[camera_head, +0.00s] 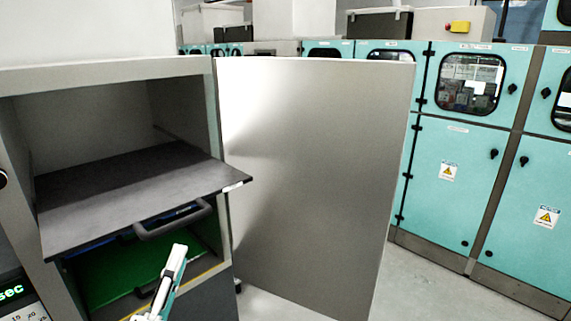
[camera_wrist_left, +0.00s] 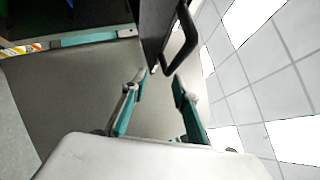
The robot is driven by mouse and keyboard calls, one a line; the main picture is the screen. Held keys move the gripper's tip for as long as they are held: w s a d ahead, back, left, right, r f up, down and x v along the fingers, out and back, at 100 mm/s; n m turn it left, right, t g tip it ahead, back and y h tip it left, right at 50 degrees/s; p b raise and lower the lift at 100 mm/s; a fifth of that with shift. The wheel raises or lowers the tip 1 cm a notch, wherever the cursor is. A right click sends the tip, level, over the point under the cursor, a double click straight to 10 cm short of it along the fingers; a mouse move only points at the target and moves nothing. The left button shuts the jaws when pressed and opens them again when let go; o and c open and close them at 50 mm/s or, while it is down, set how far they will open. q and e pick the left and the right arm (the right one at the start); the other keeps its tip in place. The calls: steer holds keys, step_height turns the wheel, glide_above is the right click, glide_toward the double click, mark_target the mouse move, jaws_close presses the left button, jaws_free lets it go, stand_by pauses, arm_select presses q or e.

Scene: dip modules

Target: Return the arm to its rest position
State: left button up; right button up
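My left gripper (camera_head: 171,266) shows at the bottom of the head view, white and teal, in front of the open cabinet (camera_head: 108,68). In the left wrist view, its two teal fingers (camera_wrist_left: 157,88) stand apart with nothing between them. A dark pulled-out shelf (camera_head: 130,195) with a black handle (camera_head: 175,219) lies above and behind the gripper in the head view. The handle also shows beyond the fingertips in the left wrist view (camera_wrist_left: 190,42), apart from them as far as I can see. My right gripper is in neither view.
A large grey door panel (camera_head: 310,170) stands open to the right of the cabinet. A lower level with a green surface (camera_head: 115,272) lies under the shelf. Teal cabinets (camera_head: 455,185) line the right side. Grey floor (camera_head: 430,285) is clear in front of them.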

arm_select(q)
step_height(320, 180, down, 20)
steer(key=s+d+n+g, duration=0.1)
steer(key=s+n+g, duration=0.1)
steer(key=n+g, duration=0.5)
steer(key=s+d+f+n+g+h, duration=0.1)
steer(key=s+f+n+g, duration=0.1)
steer(key=s+f+n, duration=0.3)
steer(key=s+d+f+n+g+h, duration=0.1)
steer(key=s+f+n, duration=0.4)
steer(key=f, duration=0.9)
steer(key=shift+s+d+f+g, duration=0.3)
steer(key=shift+s+d+g, duration=0.35)
steer(key=shift+d, duration=0.1)
